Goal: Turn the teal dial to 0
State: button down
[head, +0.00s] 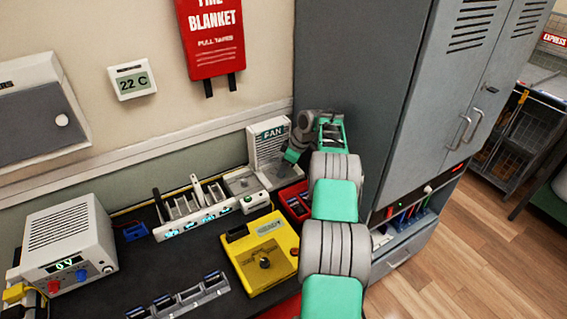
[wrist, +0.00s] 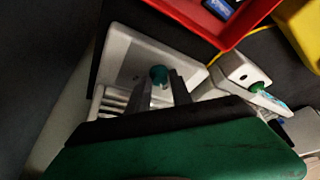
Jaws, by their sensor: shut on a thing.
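The teal dial (wrist: 158,74) sits on the white face of the fan unit in the wrist view. The tips of my gripper (wrist: 163,79) are on either side of the dial, shut on it. The fan unit (head: 266,142), with a "FAN" sign and a slatted front, stands against the wall in the head view; its base also shows in the wrist view (wrist: 129,52). In the head view my arm reaches to the unit's right side, and my gripper (head: 290,157) hides the dial. I cannot read any dial marks or its setting.
A red tray (head: 285,196) and a yellow box with a black knob (head: 251,276) are close to my arm. A white rack (head: 192,213) and a small box with a green button (head: 254,200) stand left. A grey cabinet (head: 355,75) rises right behind my arm.

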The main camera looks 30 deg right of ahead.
jog(key=shift+n+p, duration=0.4)
jog(key=shift+p, duration=0.05)
jog(key=c, duration=1.2)
grip_release()
jog(key=shift+o, duration=0.2)
notch_tip(320, 180, up, 3)
jog(key=shift+s+r+b, duration=0.15)
jog(key=shift+s+b, duration=0.1)
jog(key=shift+b, duration=0.25)
jog(key=s+a+r+b, duration=0.6)
jog(key=s+r, duration=0.3)
jog(key=s, duration=0.3)
jog(key=shift+r, duration=0.35)
jog(key=shift+a, duration=0.1)
